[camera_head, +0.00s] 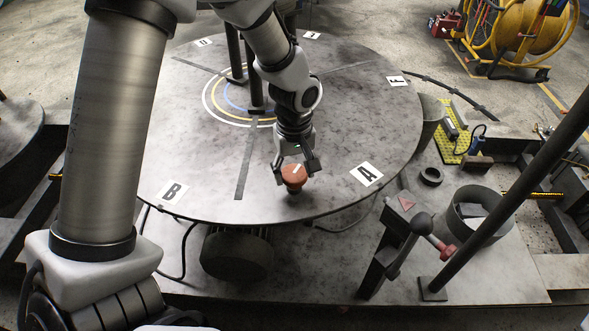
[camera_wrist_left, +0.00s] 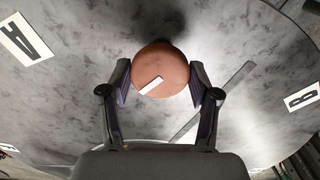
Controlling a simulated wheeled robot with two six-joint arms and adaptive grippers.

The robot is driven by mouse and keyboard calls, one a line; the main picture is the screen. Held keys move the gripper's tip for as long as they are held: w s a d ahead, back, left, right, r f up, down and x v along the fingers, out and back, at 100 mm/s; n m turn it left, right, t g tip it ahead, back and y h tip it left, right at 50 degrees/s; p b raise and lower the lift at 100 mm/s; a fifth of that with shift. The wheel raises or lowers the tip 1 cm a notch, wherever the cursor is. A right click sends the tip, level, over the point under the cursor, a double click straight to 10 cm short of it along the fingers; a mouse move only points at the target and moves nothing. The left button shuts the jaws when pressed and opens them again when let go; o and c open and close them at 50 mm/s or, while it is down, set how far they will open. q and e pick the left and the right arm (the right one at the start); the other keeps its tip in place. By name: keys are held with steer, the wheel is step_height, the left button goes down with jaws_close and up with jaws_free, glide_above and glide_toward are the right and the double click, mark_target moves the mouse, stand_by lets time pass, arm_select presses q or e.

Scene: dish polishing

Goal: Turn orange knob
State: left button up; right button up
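The orange knob (camera_head: 293,178) stands near the front edge of the round grey table, close to the A label. It is round, with a white line on top. The knob also shows in the left wrist view (camera_wrist_left: 160,72), centred ahead of the palm. My left gripper (camera_head: 295,165) points down at the knob from above. In the left wrist view its two fingers (camera_wrist_left: 160,78) are spread, one on each side of the knob. The fingers are very close to its sides; I cannot tell if they touch. My right gripper is in neither view.
The round table (camera_head: 370,110) carries a white A label (camera_head: 366,174) and B label (camera_head: 172,191). A dark post (camera_head: 253,70) stands behind the gripper. At the right are a red-handled lever (camera_head: 440,246), a metal cylinder (camera_head: 462,215) and a yellow mat (camera_head: 452,148).

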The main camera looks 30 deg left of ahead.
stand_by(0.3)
arm_select(q)
steer(key=m+p, duration=0.3)
steer(key=shift+r, duration=0.2)
steer(key=m+p, duration=0.5)
steer(key=m, duration=0.1)
steer(key=m+p, duration=0.5)
steer(key=m, duration=0.1)
steer(key=shift+f+m+p, duration=0.2)
steer(key=shift+m+p, duration=1)
steer(key=shift+m, duration=0.9)
steer(key=o, duration=1.2)
steer(key=shift+c, duration=0.2)
